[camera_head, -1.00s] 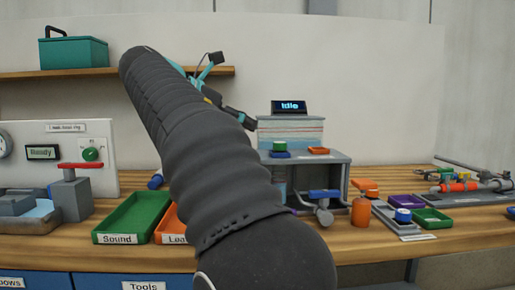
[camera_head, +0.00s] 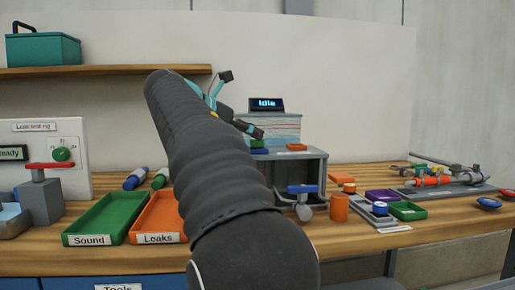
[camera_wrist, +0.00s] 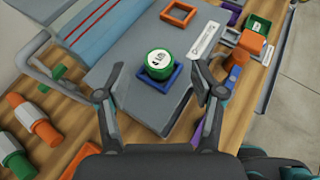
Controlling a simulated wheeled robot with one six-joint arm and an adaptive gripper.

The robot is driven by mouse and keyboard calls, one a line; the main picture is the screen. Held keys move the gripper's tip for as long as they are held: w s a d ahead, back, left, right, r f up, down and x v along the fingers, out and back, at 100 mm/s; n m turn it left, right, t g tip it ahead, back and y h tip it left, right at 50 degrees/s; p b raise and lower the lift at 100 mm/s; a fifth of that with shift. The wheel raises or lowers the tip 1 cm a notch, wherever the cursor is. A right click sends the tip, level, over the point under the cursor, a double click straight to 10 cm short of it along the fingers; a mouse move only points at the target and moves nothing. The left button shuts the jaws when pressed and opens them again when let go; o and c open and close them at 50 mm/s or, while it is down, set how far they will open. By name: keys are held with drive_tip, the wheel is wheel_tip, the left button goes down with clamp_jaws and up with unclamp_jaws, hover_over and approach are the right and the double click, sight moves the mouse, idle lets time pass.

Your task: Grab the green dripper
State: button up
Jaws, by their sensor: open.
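The green dripper (camera_wrist: 159,65) is a short round green piece with a pale marked top. It sits in a blue square holder (camera_wrist: 148,82) on a grey surface in the wrist view. In the head view the dripper (camera_head: 257,142) is a small green patch on top of the grey cabinet (camera_head: 304,160), just below the tip of my gripper (camera_head: 252,130). In the wrist view my gripper (camera_wrist: 162,96) is open and empty, with one finger on each side of the dripper's place in the picture. The fingers appear apart from it.
An empty orange square holder (camera_wrist: 178,13) lies behind the dripper. A display reading "Idle" (camera_head: 266,104) stands above the striped block. The green "Sound" tray (camera_head: 104,219) and orange "Leaks" tray (camera_head: 158,217) look empty. Small trays and an orange cylinder (camera_head: 339,207) stand at right.

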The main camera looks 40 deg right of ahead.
sight(258, 145)
drive_tip(key=x, duration=0.3)
drive_tip(key=shift+d+f, duration=0.2)
drive_tip(key=shift+f, duration=0.05)
drive_tip(key=c, duration=0.9)
drive_tip(key=shift+r, duration=0.1)
